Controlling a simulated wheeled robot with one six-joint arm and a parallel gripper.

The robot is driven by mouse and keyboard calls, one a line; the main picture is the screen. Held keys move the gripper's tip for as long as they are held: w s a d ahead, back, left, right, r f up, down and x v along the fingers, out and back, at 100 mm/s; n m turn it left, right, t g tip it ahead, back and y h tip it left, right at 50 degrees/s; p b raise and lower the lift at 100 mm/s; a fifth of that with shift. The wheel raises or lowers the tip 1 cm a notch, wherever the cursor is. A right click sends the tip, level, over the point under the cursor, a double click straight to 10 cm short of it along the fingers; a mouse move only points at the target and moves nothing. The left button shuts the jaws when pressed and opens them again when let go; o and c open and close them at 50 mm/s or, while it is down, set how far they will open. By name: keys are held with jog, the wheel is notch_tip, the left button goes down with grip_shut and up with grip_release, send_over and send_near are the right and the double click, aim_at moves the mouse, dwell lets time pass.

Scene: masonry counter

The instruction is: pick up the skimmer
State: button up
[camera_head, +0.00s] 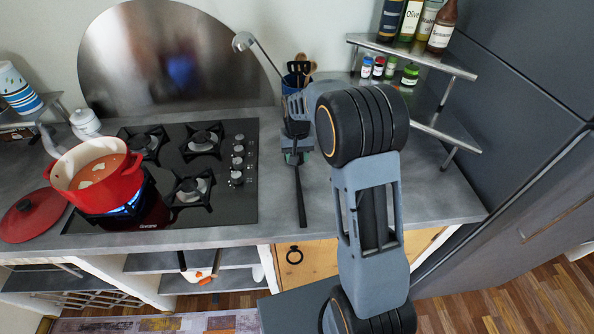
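The skimmer (300,197) shows as a long thin black handle lying on the grey counter, right of the hob. The handle runs toward the front edge, and its far end is hidden by my gripper. My gripper (299,158) is small in the view, at the far end of my arm, and is over the handle's far part. Its fingers look spread, one on each side of the handle. I cannot tell whether they touch it.
A blue utensil pot (291,83) with a ladle (243,41) stands behind. A red pot (97,175) sits over a lit flame on the hob (222,218). A tiered shelf (425,55) of bottles stands at the back right. The counter beside the handle is clear.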

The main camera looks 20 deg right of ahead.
aim_at(297, 169)
jog(key=shift+w+f+p, duration=0.1)
jog(key=shift+f+p, duration=0.7)
jog(key=shift+f, duration=2.35)
grip_shut()
